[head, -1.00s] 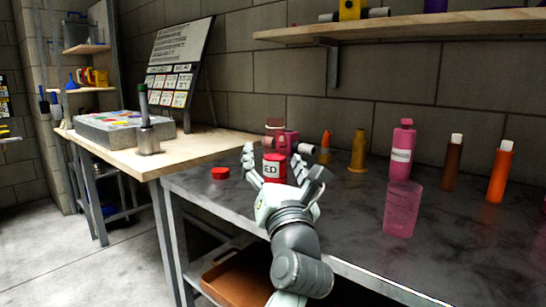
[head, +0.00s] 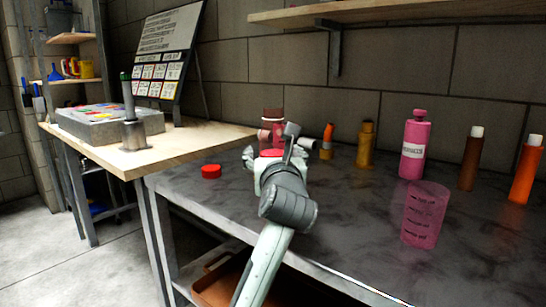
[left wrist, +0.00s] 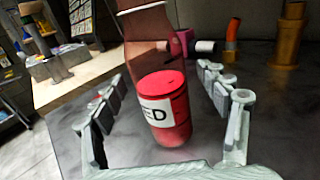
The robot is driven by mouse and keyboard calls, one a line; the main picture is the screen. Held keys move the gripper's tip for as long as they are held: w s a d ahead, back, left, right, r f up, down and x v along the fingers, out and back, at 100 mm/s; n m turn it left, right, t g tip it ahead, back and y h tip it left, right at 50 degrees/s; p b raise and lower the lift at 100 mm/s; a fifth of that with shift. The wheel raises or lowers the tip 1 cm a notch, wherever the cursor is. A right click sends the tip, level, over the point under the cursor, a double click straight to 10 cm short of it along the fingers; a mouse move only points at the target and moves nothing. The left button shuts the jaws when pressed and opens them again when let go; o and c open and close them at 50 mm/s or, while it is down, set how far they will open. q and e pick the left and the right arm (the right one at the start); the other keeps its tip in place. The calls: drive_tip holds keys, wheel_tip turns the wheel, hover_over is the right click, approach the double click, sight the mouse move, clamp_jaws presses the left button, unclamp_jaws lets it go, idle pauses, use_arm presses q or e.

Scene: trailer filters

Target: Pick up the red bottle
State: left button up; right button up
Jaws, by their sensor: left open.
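The red bottle (left wrist: 165,105) has a clear reddish upper part and a red lower part with a white label reading "ED". In the left wrist view it stands between the two open fingers of my left gripper (left wrist: 165,112), with gaps visible on both sides. In the head view the bottle's upper part (head: 272,122) shows above my left gripper (head: 272,155), which hides the lower part. My right gripper is not in view.
On the dark table (head: 330,225), a red cap (head: 211,171) lies left of the gripper. A pink bottle (head: 414,145), pink beaker (head: 425,215), brown bottle (head: 470,160), orange bottle (head: 525,170) and yellow bottle (head: 366,145) stand right. A wooden shelf (head: 400,12) hangs above.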

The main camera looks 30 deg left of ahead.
sight(272, 133)
use_arm(q)
drive_tip(key=shift+w+a, duration=0.4)
drive_tip(key=shift+w, duration=0.1)
drive_tip(key=c, duration=1.5)
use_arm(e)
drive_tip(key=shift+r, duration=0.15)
use_arm(q)
drive_tip(key=shift+r, duration=0.2)
drive_tip(key=shift+r, duration=0.4)
drive_tip(key=r, duration=0.2)
drive_tip(key=r+p, duration=0.1)
drive_tip(key=shift+s+a+r, duration=0.1)
drive_tip(key=shift+s+r, duration=0.1)
drive_tip(key=shift+s, duration=0.05)
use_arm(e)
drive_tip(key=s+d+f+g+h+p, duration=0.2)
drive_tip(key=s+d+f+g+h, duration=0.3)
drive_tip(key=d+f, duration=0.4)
use_arm(q)
drive_tip(key=s+a+r+b, duration=0.1)
drive_tip(key=s+a+r, duration=0.4)
drive_tip(key=s, duration=0.4)
drive_tip(key=shift+s+r+b, duration=0.35)
drive_tip(key=shift+s+r, duration=0.05)
drive_tip(key=shift+r, duration=0.2)
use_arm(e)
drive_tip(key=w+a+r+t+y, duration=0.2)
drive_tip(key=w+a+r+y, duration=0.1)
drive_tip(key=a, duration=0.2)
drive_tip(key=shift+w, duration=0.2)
